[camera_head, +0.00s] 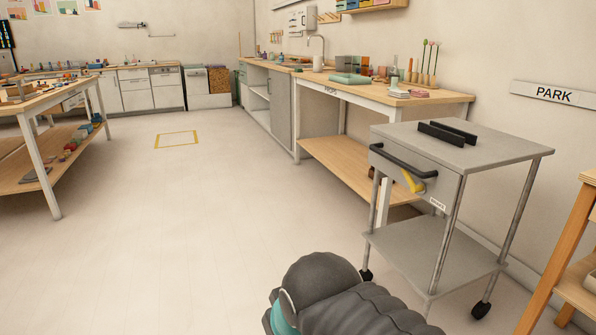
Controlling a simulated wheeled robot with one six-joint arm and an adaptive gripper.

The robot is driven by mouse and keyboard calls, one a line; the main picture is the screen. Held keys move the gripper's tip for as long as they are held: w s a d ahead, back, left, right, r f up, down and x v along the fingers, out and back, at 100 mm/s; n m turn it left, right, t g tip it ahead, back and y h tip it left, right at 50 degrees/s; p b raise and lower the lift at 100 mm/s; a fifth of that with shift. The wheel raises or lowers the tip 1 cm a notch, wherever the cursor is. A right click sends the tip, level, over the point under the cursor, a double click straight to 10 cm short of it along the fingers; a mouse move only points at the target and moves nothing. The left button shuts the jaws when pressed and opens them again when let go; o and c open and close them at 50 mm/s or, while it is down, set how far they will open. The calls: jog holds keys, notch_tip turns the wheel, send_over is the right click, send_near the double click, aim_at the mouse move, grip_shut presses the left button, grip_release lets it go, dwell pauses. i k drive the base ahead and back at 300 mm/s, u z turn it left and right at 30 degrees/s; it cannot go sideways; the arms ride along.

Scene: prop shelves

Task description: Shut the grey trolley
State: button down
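The grey trolley (440,150) stands at the right, beside the wall, on legs with dark casters. It has a flat top with two black bars, a front panel with a black bar handle (402,160), and a lower shelf (440,250). A yellow piece (413,182) sits slanted on the front panel below the handle, near a small white label (437,204). The panel looks about level with the top's edge; I cannot tell whether it is fully shut. My gripper is not in view; only a dark ribbed part of my arm shows at the bottom.
A wall sign (554,94) reads PARK. A long wooden workbench (390,98) with tools stands behind the trolley. A wooden stand (555,265) is at the right edge, close to the trolley. Floor at the left and middle is clear, with a yellow outlined square (176,134).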

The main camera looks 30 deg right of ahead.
aim_at(436, 258)
jog(key=z, duration=1.45)
jog(key=k, duration=0.5)
jog(key=z, duration=0.6)
jog(key=i, duration=0.55)
jog(key=u, duration=0.65)
